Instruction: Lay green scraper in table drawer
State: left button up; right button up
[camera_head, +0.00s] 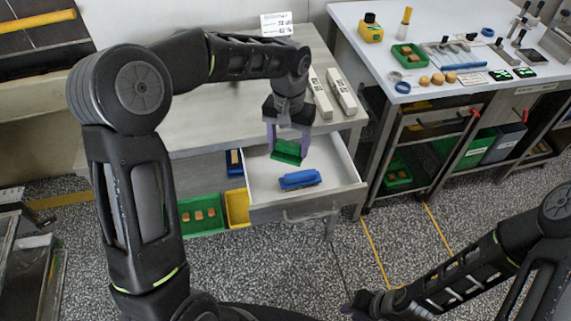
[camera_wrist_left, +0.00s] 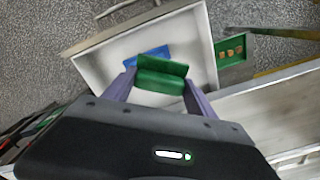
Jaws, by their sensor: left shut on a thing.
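The green scraper (camera_head: 287,151) is held between the fingers of my left gripper (camera_head: 288,144), which is shut on it. The gripper points down over the open table drawer (camera_head: 341,180). In the left wrist view, the scraper (camera_wrist_left: 160,76) spans between the two purple fingers, with the white drawer (camera_wrist_left: 95,65) behind it. I cannot tell whether the scraper touches the drawer floor. A blue brush (camera_head: 299,179) lies in the drawer, nearer its front, partly hidden by the scraper in the wrist view. My right gripper (camera_head: 366,304) is at the bottom of the head view, far from the drawer.
The table top (camera_head: 215,115) above the drawer carries two long pale boxes (camera_head: 341,92) and a sign. Green (camera_head: 200,214) and yellow (camera_head: 238,207) bins stand left of the drawer. A second table (camera_head: 358,38) with tools stands at the right.

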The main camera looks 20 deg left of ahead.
aim_at(295, 170)
jog(key=i+l+u, duration=0.1)
jog(key=l+u, duration=0.15)
jog(key=u, duration=0.15)
jog(key=i+l+u, duration=0.1)
jog(key=l+u, duration=0.15)
jog(key=u, duration=0.2)
jog(key=l+u, duration=0.6)
jog(key=l, duration=1)
jog(key=l+u, duration=0.25)
jog(key=l, duration=0.95)
jog(key=i+l, duration=0.15)
jog(key=i, duration=0.25)
